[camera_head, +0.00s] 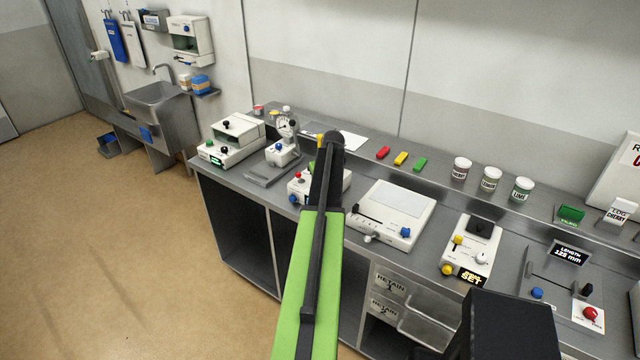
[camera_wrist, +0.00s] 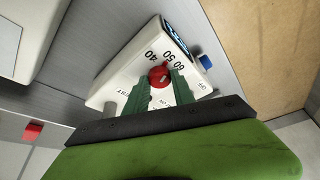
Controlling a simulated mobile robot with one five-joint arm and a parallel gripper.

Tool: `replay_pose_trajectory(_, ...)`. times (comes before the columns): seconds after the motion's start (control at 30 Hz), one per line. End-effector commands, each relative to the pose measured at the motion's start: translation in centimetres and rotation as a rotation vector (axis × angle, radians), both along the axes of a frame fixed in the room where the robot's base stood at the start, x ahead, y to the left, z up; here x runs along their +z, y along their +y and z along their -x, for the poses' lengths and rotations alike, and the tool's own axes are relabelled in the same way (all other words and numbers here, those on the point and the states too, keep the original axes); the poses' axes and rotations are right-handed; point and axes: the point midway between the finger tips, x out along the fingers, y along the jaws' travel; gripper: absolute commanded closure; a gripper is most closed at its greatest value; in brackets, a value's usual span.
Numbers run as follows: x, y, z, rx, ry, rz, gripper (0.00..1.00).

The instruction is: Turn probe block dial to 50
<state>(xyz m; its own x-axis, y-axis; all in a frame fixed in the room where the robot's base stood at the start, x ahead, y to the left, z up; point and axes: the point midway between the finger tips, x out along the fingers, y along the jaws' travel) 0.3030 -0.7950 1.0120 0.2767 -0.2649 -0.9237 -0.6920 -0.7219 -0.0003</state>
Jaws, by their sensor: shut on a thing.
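The probe block (camera_wrist: 125,75) is a white box with a red dial (camera_wrist: 158,77), printed numbers 40, 50 and 60 around it, a dark display (camera_wrist: 176,36) and a blue knob (camera_wrist: 206,62). In the wrist view my gripper (camera_wrist: 160,80) has its two green fingers closed on the sides of the red dial. The dial's pointer is too small to read against the numbers. In the head view the block (camera_head: 303,188) stands on the steel bench, partly behind my arm, with its red dial (camera_head: 298,175) showing at the left; my fingertips are mostly hidden there.
A dial-gauge stand (camera_head: 283,135) is just behind and left of the block. A white flat-topped instrument (camera_head: 395,210) stands close to the right. Red, yellow and green blocks (camera_head: 401,158) lie behind. The bench's front edge runs close by.

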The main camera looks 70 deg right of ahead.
Motion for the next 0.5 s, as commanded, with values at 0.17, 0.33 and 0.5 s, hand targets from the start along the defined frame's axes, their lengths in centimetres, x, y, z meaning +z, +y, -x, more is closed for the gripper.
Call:
replay_pose_trajectory(0.17,-0.03,0.00,0.18,0.003,0.004,0.000,1.00)
replay_pose_trajectory(0.33,-0.03,0.01,0.17,0.002,0.004,-0.001,1.00)
replay_pose_trajectory(0.5,-0.03,0.01,0.12,0.002,0.003,0.000,0.52)
